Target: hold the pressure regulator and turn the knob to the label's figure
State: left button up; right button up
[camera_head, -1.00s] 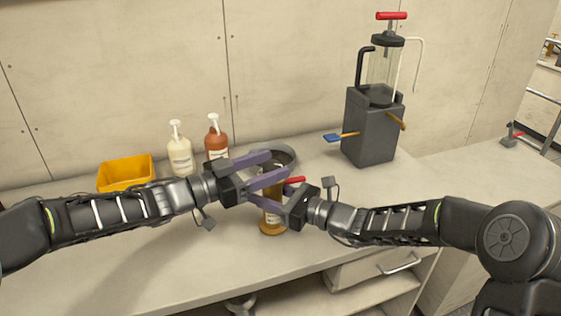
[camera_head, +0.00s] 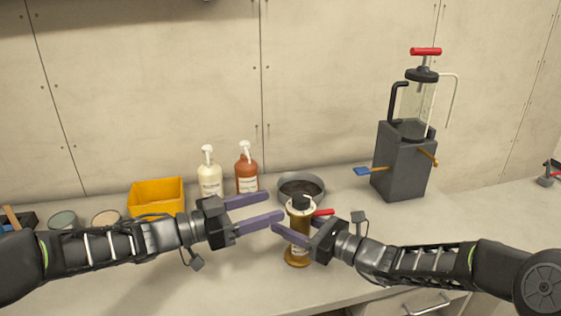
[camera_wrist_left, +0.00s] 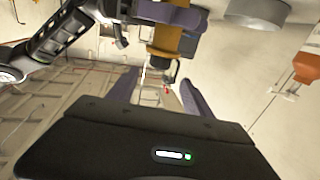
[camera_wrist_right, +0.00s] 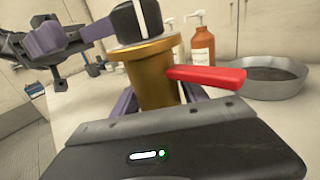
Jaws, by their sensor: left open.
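The pressure regulator (camera_head: 297,250) is an upright brass-coloured cylinder on the bench, with a red lever and a black knob (camera_head: 301,202) on top. In the right wrist view the knob (camera_wrist_right: 136,20) shows a white pointer stripe. A pale label sits on the body, too small to read. My right gripper (camera_head: 298,238) has its fingers on both sides of the body, shut on it. My left gripper (camera_head: 272,207) is open and empty, its fingertips just left of the knob and apart from it. The brass body also shows in the left wrist view (camera_wrist_left: 168,42).
A grey round pan (camera_head: 318,183) stands right behind the regulator. A white pump bottle (camera_head: 209,180), a brown pump bottle (camera_head: 247,175) and a yellow bin (camera_head: 156,194) stand back left. A dark box-based pump (camera_head: 401,165) stands back right. The front bench is largely clear.

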jog(key=o, duration=0.3)
jog(key=shift+o, duration=0.2)
jog(key=shift+d, duration=0.1)
jog(key=v, duration=1.2)
